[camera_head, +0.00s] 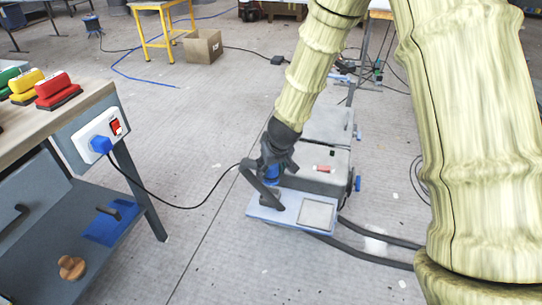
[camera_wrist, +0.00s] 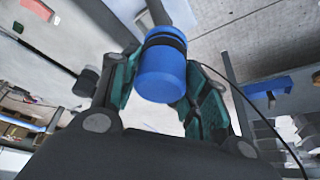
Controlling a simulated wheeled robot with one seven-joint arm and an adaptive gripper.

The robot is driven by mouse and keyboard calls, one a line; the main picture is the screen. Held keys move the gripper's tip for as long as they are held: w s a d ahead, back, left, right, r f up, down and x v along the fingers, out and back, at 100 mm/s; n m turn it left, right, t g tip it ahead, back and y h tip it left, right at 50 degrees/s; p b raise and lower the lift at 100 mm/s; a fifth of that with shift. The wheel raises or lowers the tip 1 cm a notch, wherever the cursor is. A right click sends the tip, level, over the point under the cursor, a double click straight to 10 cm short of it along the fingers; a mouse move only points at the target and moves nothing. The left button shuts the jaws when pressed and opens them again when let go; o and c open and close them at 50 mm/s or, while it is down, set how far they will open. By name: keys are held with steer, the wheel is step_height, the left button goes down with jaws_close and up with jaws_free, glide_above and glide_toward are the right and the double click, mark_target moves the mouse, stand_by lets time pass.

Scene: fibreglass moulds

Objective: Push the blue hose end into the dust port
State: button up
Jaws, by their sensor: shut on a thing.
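The blue hose end (camera_wrist: 162,78), a short cylinder with a black band, sits between the green-padded fingers of my gripper (camera_wrist: 160,95) in the wrist view. In the head view my gripper (camera_head: 276,158) points down beside the grey machine, shut on the blue hose end (camera_head: 271,174), which is mostly hidden. I cannot make out the dust port clearly in either view, nor whether the hose end touches anything.
The grey machine (camera_head: 318,168) with a red handle or switch stands just right of my gripper. Dark hoses (camera_head: 375,238) run right along the floor. A workbench (camera_head: 60,118) with coloured sanding blocks and a socket strip (camera_head: 100,135) stands left. A black cable (camera_head: 195,205) crosses open floor.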

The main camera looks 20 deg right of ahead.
steer(key=s+a+r+p, duration=0.1)
steer(key=s+r+p, duration=0.3)
steer(key=r+p, duration=0.4)
steer(key=s+a+r+m+p, duration=0.1)
steer(key=s+a+r+p, duration=0.1)
steer(key=s+r+p, duration=0.3)
step_height(320, 180, up, 3)
steer(key=p, duration=0.5)
steer(key=shift+s, duration=0.1)
